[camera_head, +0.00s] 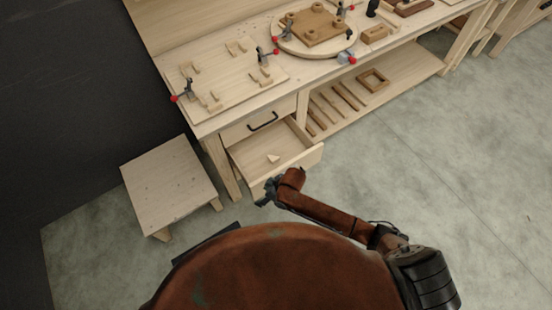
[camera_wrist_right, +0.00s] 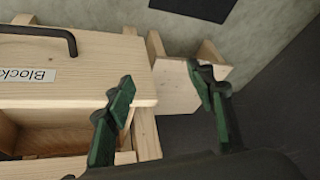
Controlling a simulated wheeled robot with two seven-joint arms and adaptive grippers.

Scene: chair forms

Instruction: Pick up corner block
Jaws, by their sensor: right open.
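A small pale wooden piece, which looks like the corner block (camera_head: 273,158), lies on the floor of an open drawer (camera_head: 251,156) under the workbench. My right gripper (camera_head: 264,193) is just outside the drawer, near its front left corner, apart from the block. In the right wrist view its green-tipped fingers (camera_wrist_right: 161,82) are spread with nothing between them. That view shows a drawer front (camera_wrist_right: 95,68) with a dark handle and a "Block" label, whose full text is cut off. The block cannot be made out there. My left gripper is out of view.
The workbench top (camera_head: 218,121) holds clamps and a board with small blocks. A round board (camera_head: 292,47) carries a wooden frame. A low wooden stool (camera_head: 170,184) stands left of the drawer. Slats (camera_head: 348,97) lie on the lower shelf. Floor to the right is clear.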

